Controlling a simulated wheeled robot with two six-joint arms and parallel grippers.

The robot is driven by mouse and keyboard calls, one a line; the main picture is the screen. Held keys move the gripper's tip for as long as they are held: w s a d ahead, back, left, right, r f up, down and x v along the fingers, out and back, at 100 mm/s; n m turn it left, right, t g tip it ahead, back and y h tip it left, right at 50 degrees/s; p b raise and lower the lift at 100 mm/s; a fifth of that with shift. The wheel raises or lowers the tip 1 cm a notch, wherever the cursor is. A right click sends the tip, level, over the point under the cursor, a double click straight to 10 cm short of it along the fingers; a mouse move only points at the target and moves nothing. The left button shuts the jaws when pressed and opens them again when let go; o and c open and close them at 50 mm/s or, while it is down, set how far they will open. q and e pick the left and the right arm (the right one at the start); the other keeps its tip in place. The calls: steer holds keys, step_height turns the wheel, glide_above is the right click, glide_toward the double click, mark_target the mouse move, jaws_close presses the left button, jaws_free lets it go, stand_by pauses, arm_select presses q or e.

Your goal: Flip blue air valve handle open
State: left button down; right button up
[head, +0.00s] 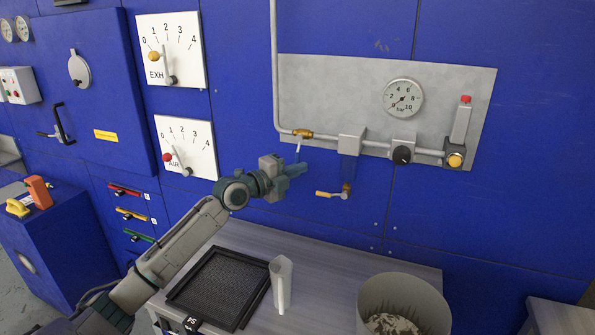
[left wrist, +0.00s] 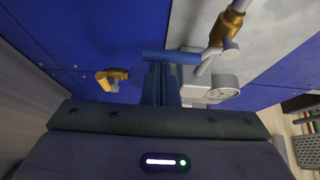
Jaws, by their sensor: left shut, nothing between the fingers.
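The brass air valve (head: 302,133) sits on the grey pipe, and its pale lever (head: 298,148) hangs down across the pipe. In the left wrist view the valve (left wrist: 230,22) is at upper right, and the blue handle (left wrist: 170,57) lies across the fingertips. My left gripper (head: 291,172) is shut and empty at the lower end of the lever. Its fingers (left wrist: 162,80) point at the blue handle, close to it or touching; I cannot tell which. In the head view the gripper largely hides the blue handle. My right gripper is not in view.
A yellow-handled drain valve (head: 333,194) hangs under the filter, right of my left gripper. Below stands a bench (head: 320,255) with a black tray (head: 220,285) and a bin (head: 403,290).

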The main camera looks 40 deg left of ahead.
arm_select(q)
steer(key=shift+a+m+b, duration=0.25)
steer(key=shift+m+b, duration=0.05)
steer(key=shift+b, duration=0.25)
steer(key=shift+s+a+f+g+b, duration=0.1)
steer(key=shift+g+b, duration=0.2)
steer(key=shift+b, duration=0.05)
steer(key=s+a+r+m+g+y+p, duration=0.1)
steer(key=a+r+m+g+y+p, duration=0.2)
steer(key=a+r+m+p, duration=0.3)
steer(key=shift+s+a+r+m+y+p, duration=0.35)
steer(key=shift+a+m+y+p, duration=0.15)
steer(key=shift+a+m, duration=0.1)
stand_by(0.7)
steer(key=shift+r, duration=0.2)
stand_by(0.4)
